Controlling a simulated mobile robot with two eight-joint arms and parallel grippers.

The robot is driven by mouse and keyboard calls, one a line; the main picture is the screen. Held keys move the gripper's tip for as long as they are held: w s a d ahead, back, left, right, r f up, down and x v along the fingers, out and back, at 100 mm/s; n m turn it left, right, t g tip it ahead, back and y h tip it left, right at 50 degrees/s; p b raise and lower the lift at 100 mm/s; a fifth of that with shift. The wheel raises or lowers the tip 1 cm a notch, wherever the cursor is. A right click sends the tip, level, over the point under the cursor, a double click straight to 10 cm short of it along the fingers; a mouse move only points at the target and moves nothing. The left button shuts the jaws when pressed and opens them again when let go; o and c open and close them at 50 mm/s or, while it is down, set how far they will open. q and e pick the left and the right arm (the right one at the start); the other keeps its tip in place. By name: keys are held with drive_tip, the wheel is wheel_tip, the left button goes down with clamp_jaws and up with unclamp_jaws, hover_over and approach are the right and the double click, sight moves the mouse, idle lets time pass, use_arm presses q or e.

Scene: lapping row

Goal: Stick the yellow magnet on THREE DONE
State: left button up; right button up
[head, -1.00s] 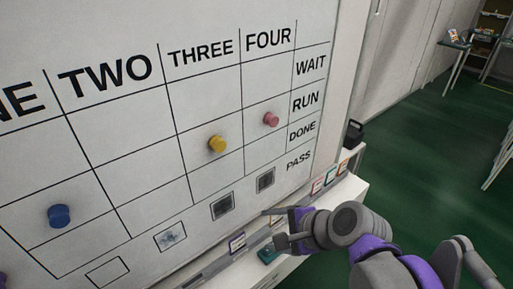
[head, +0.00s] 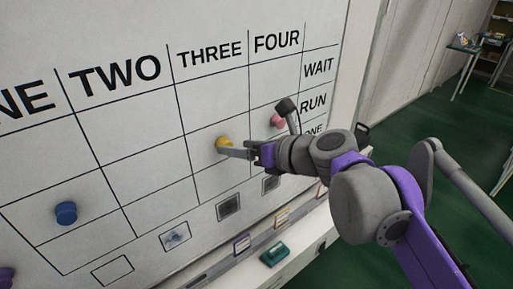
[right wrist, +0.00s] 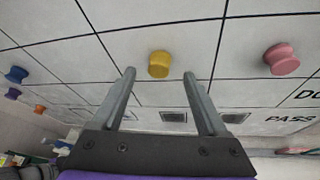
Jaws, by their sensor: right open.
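The yellow magnet (head: 223,144) is on the whiteboard (head: 130,125), in the THREE column, in the row labelled RUN. My right gripper (head: 232,150) reaches toward it from the right, its fingers pointing at the board. In the right wrist view the gripper (right wrist: 159,75) is open, and the yellow magnet (right wrist: 159,63) shows centred between and just beyond the fingertips. Whether a finger touches it, I cannot tell. The THREE DONE cell (head: 217,179) lies directly below the magnet and is bare.
A pink magnet (head: 277,121) is in FOUR RUN, partly behind my right arm. A blue magnet (head: 66,212) is at lower left. Below the grid are small framed squares (head: 229,204) and a ledge with a green eraser-like block (head: 273,255).

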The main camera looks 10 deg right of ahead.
drive_tip(key=x, duration=0.3)
drive_tip(key=shift+w+a+f, duration=0.1)
drive_tip(key=shift+w+a, duration=0.05)
clamp_jaws()
idle(0.4)
drive_tip(key=shift+s+d, duration=0.35)
drive_tip(key=shift+s, duration=0.25)
drive_tip(key=shift+s+d, duration=0.35)
drive_tip(key=shift+s, duration=0.25)
drive_tip(key=shift+s+d, duration=0.1)
drive_tip(key=shift+s, duration=0.1)
drive_tip(key=shift+s+d+p, duration=0.2)
drive_tip(key=shift+s+d, duration=0.3)
drive_tip(key=shift+s, duration=0.35)
drive_tip(key=shift+s+d+p, duration=0.2)
drive_tip(key=shift+s+d, duration=0.25)
drive_tip(key=shift+s, duration=0.4)
drive_tip(key=shift+s+d+p, duration=0.2)
drive_tip(key=shift+s+d, duration=0.3)
drive_tip(key=shift+s, duration=0.35)
